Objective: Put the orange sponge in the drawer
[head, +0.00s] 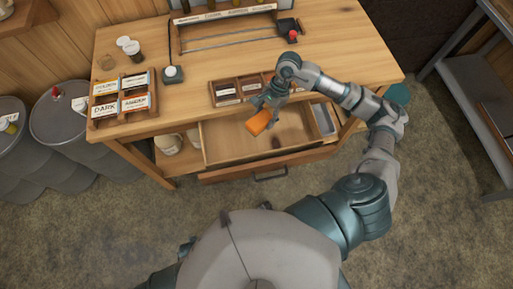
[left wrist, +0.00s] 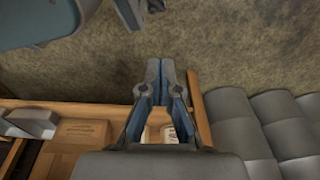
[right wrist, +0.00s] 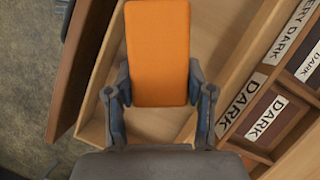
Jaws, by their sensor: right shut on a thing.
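The orange sponge (head: 259,122) is a rectangular block held in my right gripper (head: 268,103). It is over the back left part of the open wooden drawer (head: 225,173), beneath the table's front edge. In the right wrist view the sponge (right wrist: 158,52) sits between the two fingers (right wrist: 158,105), with the drawer's pale floor behind it. I cannot tell how far above the floor it is. My left gripper (left wrist: 160,80) has its fingers together with nothing visible between them; it is not clearly seen in the head view.
The drawer holds a small dark object (head: 276,142) and a grey tray (head: 323,119) at its right end. A labelled wooden rack (head: 227,92) stands on the table above the drawer. Another labelled rack (head: 122,103) is at the table's left. Grey barrels (head: 62,125) stand left of the table.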

